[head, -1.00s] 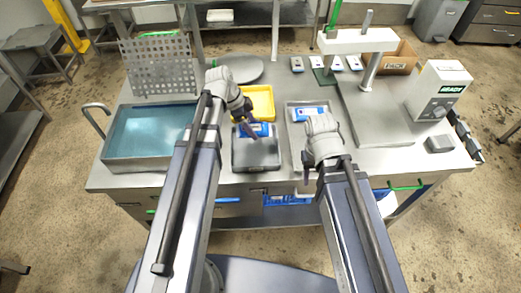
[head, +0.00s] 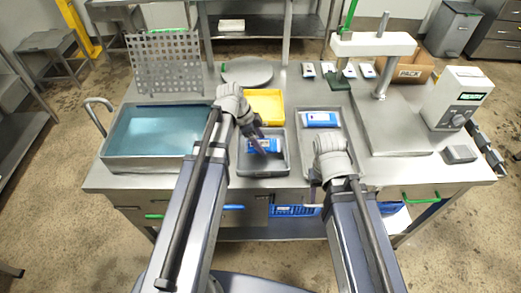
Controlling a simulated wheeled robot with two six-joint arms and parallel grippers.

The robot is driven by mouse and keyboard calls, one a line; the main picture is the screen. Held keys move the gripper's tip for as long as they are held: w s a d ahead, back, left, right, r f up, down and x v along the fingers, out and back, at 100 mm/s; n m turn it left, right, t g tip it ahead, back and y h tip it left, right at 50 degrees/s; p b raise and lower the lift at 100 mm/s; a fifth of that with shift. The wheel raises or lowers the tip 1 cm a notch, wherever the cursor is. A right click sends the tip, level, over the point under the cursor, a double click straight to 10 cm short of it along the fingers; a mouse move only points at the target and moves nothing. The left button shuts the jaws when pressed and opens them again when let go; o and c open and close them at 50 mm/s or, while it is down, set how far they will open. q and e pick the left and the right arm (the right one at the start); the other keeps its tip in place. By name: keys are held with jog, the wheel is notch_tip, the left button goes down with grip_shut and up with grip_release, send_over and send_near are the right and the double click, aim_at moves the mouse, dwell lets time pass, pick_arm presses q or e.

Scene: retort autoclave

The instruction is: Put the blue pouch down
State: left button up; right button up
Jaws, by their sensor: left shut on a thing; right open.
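A blue and white pouch (head: 271,146) shows at the far part of a dark grey tray (head: 264,183) in the middle of the counter. My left gripper (head: 261,146) is shut on this pouch from above. I cannot tell whether the pouch touches the tray floor, and the fingers hide part of it. A second blue and white pouch (head: 321,119) lies in the longer metal tray (head: 338,132) to the right. My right gripper (head: 313,188) is open and empty near the counter's front edge, largely hidden by its own wrist.
A yellow tray (head: 265,103) stands behind the grey tray. A water basin (head: 155,140) and perforated rack (head: 168,65) are at left. A press-like stand (head: 373,45), a grey box with display (head: 456,98) and several small white-and-blue items (head: 337,71) are at right and back.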

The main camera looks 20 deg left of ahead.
pick_arm(q)
jog(key=shift+f+b, duration=1.25)
jog(key=shift+f, duration=0.3)
jog(key=shift+f, duration=0.1)
jog(key=shift+f, duration=0.15)
jog(key=o, duration=1.4)
jog(key=shift+c, duration=0.2)
jog(key=shift+r, duration=0.2)
